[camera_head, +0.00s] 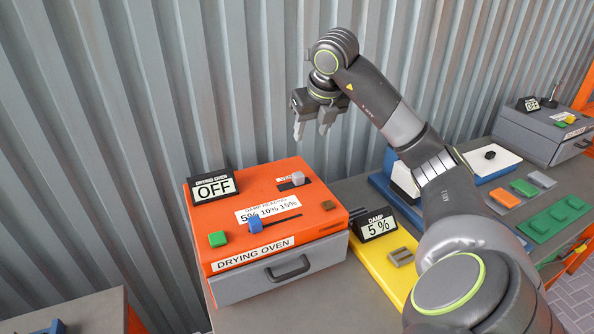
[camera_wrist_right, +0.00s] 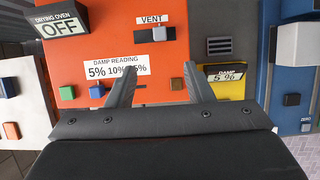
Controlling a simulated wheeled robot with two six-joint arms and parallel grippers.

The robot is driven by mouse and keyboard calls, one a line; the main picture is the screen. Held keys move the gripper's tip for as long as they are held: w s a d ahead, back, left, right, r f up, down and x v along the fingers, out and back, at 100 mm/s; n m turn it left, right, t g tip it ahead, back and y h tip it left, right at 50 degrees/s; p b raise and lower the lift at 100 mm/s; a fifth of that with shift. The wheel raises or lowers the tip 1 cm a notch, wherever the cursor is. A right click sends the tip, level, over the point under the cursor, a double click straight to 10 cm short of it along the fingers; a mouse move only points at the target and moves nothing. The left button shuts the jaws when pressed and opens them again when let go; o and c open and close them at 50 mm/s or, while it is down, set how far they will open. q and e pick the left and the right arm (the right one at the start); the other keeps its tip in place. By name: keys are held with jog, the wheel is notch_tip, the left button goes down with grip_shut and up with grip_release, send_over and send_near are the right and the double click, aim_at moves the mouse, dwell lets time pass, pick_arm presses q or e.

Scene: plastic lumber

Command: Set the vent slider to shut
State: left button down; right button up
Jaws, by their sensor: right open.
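The vent slider has a pale grey knob (camera_head: 298,178) on the orange top of the drying oven (camera_head: 290,240), near its back edge. In the right wrist view the knob (camera_wrist_right: 159,33) sits at the right part of a short dark slot under the VENT label (camera_wrist_right: 152,19). My right gripper (camera_head: 311,130) is open and empty, pointing down in the air above the back of the oven. In the wrist view its two fingers stand apart, with the knob beyond them and between their lines. My left gripper is not in view.
The oven top also has a blue slider (camera_head: 255,224), a green button (camera_head: 217,239), a brown block (camera_head: 328,205) and an OFF display (camera_head: 213,187). A yellow damp meter (camera_head: 376,260) stands right of the oven. A corrugated wall (camera_head: 110,130) rises close behind.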

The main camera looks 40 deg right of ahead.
jog(key=b, duration=0.4)
send_near(298, 174)
jog(key=p+x, duration=0.2)
jog(key=x, duration=0.6)
jog(key=shift+f, duration=0.3)
grip_shut()
